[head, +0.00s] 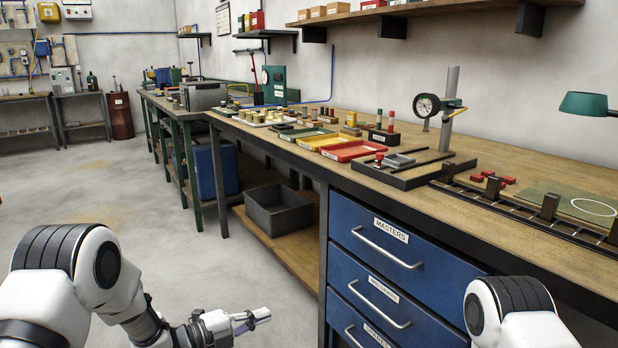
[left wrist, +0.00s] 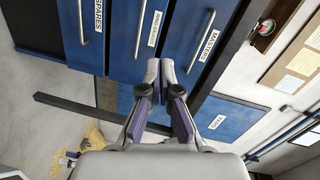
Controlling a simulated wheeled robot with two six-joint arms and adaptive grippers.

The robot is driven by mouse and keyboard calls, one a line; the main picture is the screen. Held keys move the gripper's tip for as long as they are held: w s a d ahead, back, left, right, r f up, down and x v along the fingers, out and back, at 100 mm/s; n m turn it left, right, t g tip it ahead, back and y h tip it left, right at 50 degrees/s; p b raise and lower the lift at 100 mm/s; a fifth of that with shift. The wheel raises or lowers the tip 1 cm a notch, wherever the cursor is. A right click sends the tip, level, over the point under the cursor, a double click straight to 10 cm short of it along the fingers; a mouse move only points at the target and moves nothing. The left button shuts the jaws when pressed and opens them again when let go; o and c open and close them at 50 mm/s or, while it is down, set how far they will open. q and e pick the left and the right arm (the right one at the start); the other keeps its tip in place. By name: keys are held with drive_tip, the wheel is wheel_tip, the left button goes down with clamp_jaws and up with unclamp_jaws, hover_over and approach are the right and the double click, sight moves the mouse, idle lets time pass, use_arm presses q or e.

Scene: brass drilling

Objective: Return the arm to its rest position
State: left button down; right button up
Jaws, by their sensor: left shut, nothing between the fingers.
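My left gripper (head: 252,320) is low in the head view, in front of the workbench and to the left of the blue drawers. Its fingers are together and hold nothing. In the left wrist view my left gripper (left wrist: 160,75) shows with its fingertips close together, and the drawer fronts lie beyond them. My right arm shows only as a white and black link at the lower right of the head view; its gripper is out of the picture.
The workbench (head: 540,165) runs along the right wall. Its blue drawer unit (head: 385,262) has a drawer labelled MASTERS. Red (head: 353,151), yellow (head: 318,141) and green trays and a dial gauge (head: 428,105) stand on top. A grey bin (head: 277,212) sits on the lower shelf. The floor at left is clear.

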use_arm(q)
drive_tip(key=s+a+n+g+y+p, duration=0.3)
drive_tip(key=s+n+p, duration=0.4)
drive_tip(key=s, duration=0.6)
drive_tip(key=s+a+n+g+y+p, duration=0.3)
drive_tip(key=s+a+n+y+p, duration=0.3)
drive_tip(key=s+n, duration=0.5)
drive_tip(key=s+a+n+g+y+p, duration=0.3)
drive_tip(key=s+n+p, duration=0.5)
drive_tip(key=s, duration=0.8)
drive_tip(key=shift+s+a+n+g+y, duration=0.2)
drive_tip(key=shift+a+n+g+y, duration=0.4)
drive_tip(key=shift+a, duration=0.55)
use_arm(e)
wheel_tip(320, 180, up, 25)
drive_tip(key=shift+f, duration=0.2)
use_arm(q)
drive_tip(key=shift+r, duration=0.1)
